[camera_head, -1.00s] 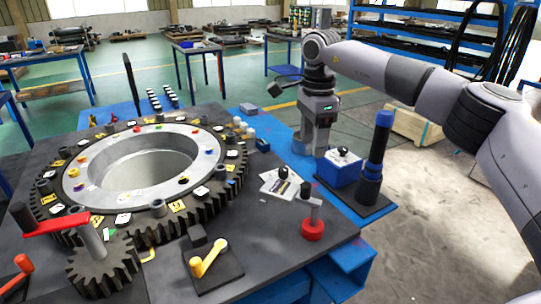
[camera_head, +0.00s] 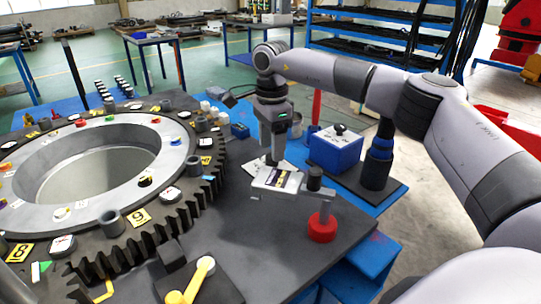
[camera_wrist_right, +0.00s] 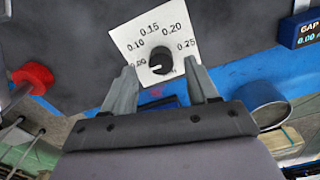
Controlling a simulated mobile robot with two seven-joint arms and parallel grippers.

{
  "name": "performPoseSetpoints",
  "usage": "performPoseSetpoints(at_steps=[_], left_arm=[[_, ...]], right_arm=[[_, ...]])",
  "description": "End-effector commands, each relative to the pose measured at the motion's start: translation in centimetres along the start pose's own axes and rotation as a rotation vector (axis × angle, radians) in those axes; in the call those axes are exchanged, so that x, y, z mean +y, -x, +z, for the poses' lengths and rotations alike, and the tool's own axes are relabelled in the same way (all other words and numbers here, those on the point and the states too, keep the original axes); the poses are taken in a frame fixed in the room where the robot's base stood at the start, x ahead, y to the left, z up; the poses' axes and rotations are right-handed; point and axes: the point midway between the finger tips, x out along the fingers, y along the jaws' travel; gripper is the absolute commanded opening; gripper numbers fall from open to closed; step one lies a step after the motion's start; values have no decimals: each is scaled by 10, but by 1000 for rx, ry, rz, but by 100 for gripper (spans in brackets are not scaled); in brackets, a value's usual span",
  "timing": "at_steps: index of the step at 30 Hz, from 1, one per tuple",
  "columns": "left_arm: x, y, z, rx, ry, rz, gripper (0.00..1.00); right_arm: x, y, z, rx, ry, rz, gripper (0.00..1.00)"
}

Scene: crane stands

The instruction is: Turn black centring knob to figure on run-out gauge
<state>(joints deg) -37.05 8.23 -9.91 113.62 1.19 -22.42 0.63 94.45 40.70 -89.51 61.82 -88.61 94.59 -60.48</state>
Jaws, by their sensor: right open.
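The black centring knob (camera_wrist_right: 161,61) sits on a white dial plate (camera_wrist_right: 125,37) marked from 0.00 to 0.25. A small pale mark shows on the knob, but I cannot tell exactly which figure it faces. My right gripper (camera_wrist_right: 162,88) is open, its fingers spread at either side of the knob's near edge, apart from it in the picture. In the head view my right gripper (camera_head: 271,158) points down over the plate (camera_head: 276,180) and hides the knob. A blue box (camera_wrist_right: 306,28) reads GAP with figures partly cut off. My left gripper is not in view.
A blue box (camera_head: 335,152) and a dark blue post (camera_head: 379,155) stand to the right. A big toothed ring (camera_head: 190,205) fills the left.

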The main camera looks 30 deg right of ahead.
Motion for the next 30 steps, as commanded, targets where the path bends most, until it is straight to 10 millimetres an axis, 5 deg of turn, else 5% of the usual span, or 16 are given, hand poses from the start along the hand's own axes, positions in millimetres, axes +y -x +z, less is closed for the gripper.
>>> performPoseSetpoints(at_steps=[6, 16, 17, 22, 30], left_arm=[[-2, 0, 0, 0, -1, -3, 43], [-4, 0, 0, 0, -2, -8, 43], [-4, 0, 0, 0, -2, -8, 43], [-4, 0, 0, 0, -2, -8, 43], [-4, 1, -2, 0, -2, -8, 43]], right_arm=[[0, -27, 0, 0, 0, 1, 59], [0, -33, 0, 0, 0, 0, 59], [0, -32, 0, 0, 0, 0, 55], [0, -32, 0, 0, 0, 0, 3], [0, -32, 0, 0, -19, 1, 3]])
